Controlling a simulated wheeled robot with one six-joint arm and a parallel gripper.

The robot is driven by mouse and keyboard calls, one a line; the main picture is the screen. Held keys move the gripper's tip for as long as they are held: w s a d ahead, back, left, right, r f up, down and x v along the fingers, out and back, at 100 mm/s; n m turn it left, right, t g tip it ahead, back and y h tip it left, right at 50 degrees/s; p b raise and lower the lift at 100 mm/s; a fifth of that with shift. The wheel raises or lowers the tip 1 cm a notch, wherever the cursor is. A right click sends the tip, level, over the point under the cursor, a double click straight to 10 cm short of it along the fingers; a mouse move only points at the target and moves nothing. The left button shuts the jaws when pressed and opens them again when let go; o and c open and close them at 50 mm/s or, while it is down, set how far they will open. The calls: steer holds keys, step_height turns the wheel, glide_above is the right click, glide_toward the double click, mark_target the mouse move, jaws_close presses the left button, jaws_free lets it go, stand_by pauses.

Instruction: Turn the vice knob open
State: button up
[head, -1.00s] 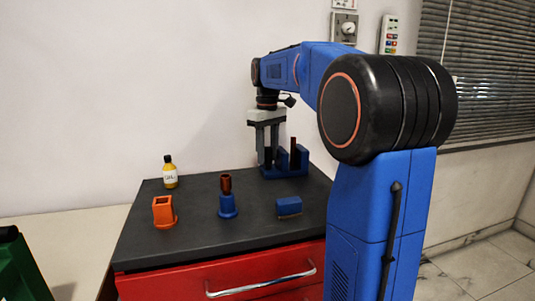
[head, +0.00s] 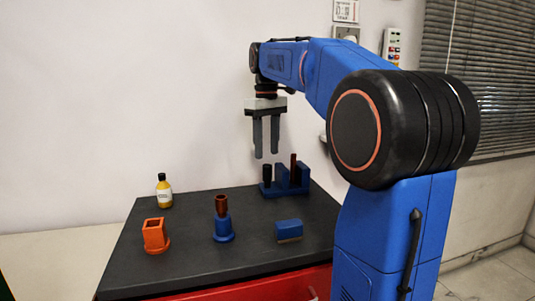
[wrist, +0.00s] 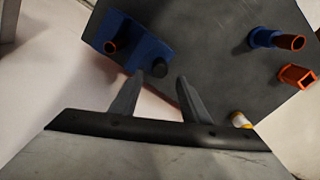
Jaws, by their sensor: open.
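The blue vice (head: 304,174) stands at the back right of the dark bench top. Its black knob (head: 267,174) stands upright at the left end, and a brown-red tube (head: 293,167) stands upright in it. The vice also shows in the wrist view (wrist: 140,45), with its knob (wrist: 159,68) and the tube's open end (wrist: 110,46). My gripper (head: 266,154) points down above the knob, open and empty, its fingertips apart from it. In the wrist view the knob appears just beyond the gap between the fingertips (wrist: 161,78).
A yellow bottle (head: 164,192) stands at the back left. An orange square socket (head: 154,234), a blue holder (head: 223,228) with a brown-red tube (head: 221,205) and a blue block (head: 289,229) stand towards the front. The bench top (head: 190,260) is bare between them.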

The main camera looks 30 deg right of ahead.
mark_target(267, 165)
steer(key=shift+r, duration=0.1)
steer(key=shift+r, duration=0.1)
steer(key=shift+c, duration=1.4)
step_height(267, 165, up, 9)
steer(key=m, duration=0.9)
step_height(267, 165, down, 17)
steer(key=shift+d+f, duration=0.1)
steer(key=c, duration=0.8)
